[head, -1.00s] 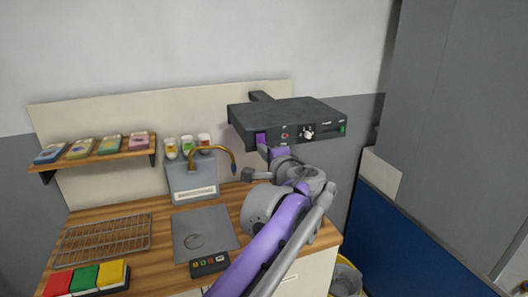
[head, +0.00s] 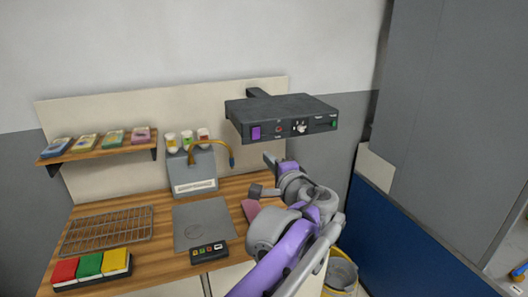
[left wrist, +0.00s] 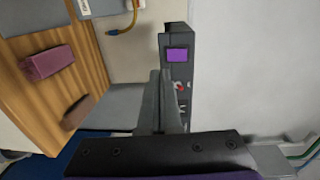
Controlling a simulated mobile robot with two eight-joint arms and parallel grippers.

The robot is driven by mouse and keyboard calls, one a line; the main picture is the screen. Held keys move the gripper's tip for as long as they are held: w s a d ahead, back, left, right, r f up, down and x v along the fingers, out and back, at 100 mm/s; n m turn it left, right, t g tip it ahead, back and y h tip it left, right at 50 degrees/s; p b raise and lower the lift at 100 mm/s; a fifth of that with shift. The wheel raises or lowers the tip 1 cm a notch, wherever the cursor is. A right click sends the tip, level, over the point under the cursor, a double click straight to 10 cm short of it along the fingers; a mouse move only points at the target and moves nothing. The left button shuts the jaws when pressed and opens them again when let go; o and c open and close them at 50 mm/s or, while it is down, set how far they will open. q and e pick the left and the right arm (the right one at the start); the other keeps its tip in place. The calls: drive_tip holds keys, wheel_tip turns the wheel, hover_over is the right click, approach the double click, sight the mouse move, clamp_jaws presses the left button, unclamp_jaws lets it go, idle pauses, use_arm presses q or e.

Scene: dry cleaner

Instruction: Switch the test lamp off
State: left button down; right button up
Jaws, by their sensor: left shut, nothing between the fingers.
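A dark box (head: 282,115), the likely test lamp unit, is mounted on the back panel above the counter. Its front has a purple square switch (head: 255,132), a small red part, a pale knob (head: 300,127) and a green part at the right end. Its labels are too small to read, and I cannot tell whether a lamp is lit. The box (left wrist: 174,38) and purple switch (left wrist: 178,54) also show in the left wrist view. My left gripper (head: 269,160) is shut and empty, below the box and apart from it; its fingers (left wrist: 161,100) also show in the wrist view.
The wooden counter holds a wire rack (head: 107,231), red, green and yellow blocks (head: 91,265), a grey plate (head: 203,225), a small button panel (head: 209,253) and a tap unit (head: 193,174). A dark red block (left wrist: 47,62) lies on it. A shelf (head: 100,148) hangs left.

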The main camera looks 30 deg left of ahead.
use_arm(q)
drive_tip(key=s+d, duration=0.1)
drive_tip(key=d, duration=0.1)
drive_tip(key=s+d+f, duration=0.1)
drive_tip(key=s+d, duration=0.1)
drive_tip(key=shift+s+f, duration=0.1)
drive_tip(key=shift+s, duration=0.2)
drive_tip(key=s+a+f+n+g+h, duration=0.1)
drive_tip(key=s+f+n+g+h, duration=0.15)
drive_tip(key=s+f, duration=0.55)
drive_tip(key=s+a+f+n+g+h, duration=0.1)
drive_tip(key=s+f+n+g+h, duration=0.2)
drive_tip(key=f, duration=0.9)
drive_tip(key=s+d+f+n+h, duration=0.2)
drive_tip(key=s+d+f+h, duration=0.5)
drive_tip(key=s+d+f, duration=0.2)
wheel_tip(320, 180, down, 4)
drive_tip(key=shift+s+d+f, duration=0.15)
drive_tip(key=shift+s+f, duration=0.1)
drive_tip(key=shift+s, duration=0.8)
